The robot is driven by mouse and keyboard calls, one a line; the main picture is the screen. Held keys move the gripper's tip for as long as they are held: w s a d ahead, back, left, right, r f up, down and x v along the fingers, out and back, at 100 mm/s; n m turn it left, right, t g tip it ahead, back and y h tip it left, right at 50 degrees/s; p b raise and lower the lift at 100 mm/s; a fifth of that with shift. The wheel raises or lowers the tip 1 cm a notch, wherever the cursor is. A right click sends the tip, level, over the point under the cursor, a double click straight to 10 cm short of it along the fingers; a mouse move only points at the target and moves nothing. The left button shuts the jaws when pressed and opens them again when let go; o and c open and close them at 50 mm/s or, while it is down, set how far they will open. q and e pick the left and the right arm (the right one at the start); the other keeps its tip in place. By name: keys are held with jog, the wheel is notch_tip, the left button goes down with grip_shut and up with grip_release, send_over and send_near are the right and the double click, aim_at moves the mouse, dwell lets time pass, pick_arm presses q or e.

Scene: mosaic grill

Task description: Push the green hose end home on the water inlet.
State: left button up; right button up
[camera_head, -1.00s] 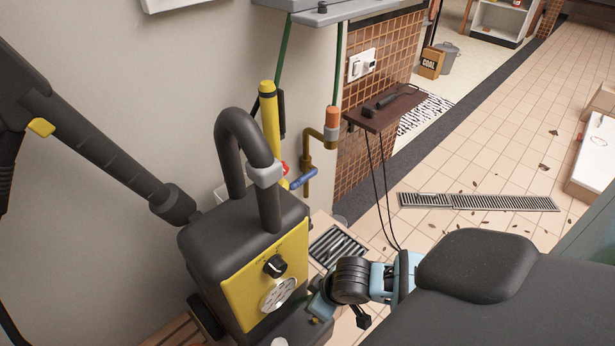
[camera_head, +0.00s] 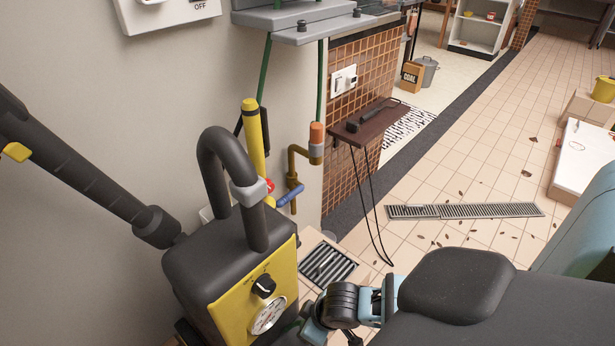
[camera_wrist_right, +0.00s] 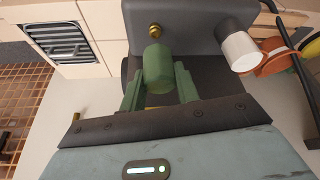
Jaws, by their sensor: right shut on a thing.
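The pressure washer (camera_head: 230,262) is a dark grey body with a yellow front panel, standing by the wall in the head view. In the right wrist view the brass water inlet (camera_wrist_right: 154,30) sticks out of its grey housing (camera_wrist_right: 185,28). My right gripper (camera_wrist_right: 158,76) is shut on the green hose end (camera_wrist_right: 158,68), a short cylinder between its green fingers. The hose end is roughly lined up with the inlet and very close to it; I cannot tell whether they touch. In the head view my right gripper is mostly hidden low beside the washer. My left gripper is not in view.
A white cylinder (camera_wrist_right: 240,50) on the housing is right of the inlet in the wrist view. A floor drain (camera_head: 328,264) lies beside the washer. A brown wall shelf (camera_head: 370,124) with dangling cords and a wall pipe with a blue-handled tap (camera_head: 290,196) stand behind.

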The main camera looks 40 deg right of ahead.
pick_arm(q)
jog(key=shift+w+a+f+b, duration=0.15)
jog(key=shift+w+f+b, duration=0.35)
jog(key=shift+b, duration=0.1)
pick_arm(e)
jog(key=shift+f, duration=1.35)
pick_arm(q)
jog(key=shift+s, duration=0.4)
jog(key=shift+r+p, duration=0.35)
jog(key=shift+p, duration=0.1)
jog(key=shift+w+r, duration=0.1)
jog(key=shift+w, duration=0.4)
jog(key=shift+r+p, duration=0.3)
jog(key=shift+p, duration=0.05)
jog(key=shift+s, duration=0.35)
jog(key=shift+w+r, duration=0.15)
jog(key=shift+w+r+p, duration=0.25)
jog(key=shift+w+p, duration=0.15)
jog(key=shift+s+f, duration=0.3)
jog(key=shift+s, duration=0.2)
pick_arm(e)
jog(key=shift+f, duration=0.6)
